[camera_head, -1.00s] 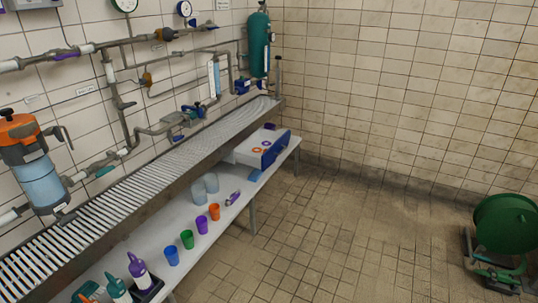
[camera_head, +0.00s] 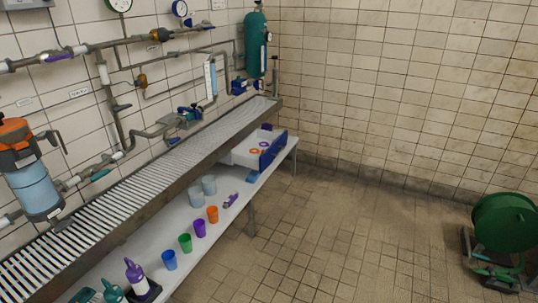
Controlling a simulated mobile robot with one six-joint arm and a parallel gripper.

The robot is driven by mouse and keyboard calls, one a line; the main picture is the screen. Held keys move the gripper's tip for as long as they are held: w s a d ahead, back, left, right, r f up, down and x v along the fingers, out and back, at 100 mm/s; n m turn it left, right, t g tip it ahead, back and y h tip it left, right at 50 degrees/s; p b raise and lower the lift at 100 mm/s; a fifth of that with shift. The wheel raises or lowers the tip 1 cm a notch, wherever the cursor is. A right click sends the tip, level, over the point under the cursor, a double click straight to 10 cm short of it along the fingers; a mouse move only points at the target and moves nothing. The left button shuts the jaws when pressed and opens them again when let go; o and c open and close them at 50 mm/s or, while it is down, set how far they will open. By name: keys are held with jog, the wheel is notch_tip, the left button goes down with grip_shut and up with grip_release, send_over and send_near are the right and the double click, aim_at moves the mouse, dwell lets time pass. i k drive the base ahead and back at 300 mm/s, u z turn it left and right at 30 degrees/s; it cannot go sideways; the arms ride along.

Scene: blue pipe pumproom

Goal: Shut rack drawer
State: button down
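A white rack drawer (camera_head: 247,152) with a blue front panel (camera_head: 272,150) stands at the far end of the white bench (camera_head: 185,262), partly under the grated shelf. It looks pulled out, with its open top showing. Orange rings and a small purple item lie inside it. A blue piece (camera_head: 253,177), perhaps a handle, sits low at its near side. How far the drawer reaches back under the shelf is hidden. My gripper is not in view.
Several coloured cups (camera_head: 199,228), clear cups (camera_head: 208,184) and a purple item (camera_head: 231,200) stand on the bench before the drawer. Bottles (camera_head: 135,272) are nearer. A green hose reel (camera_head: 503,222) stands right. The tiled floor (camera_head: 350,225) between is clear.

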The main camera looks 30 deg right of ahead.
aim_at(241, 156)
jog(key=z, duration=0.05)
jog(key=i, duration=1)
jog(key=u, duration=0.05)
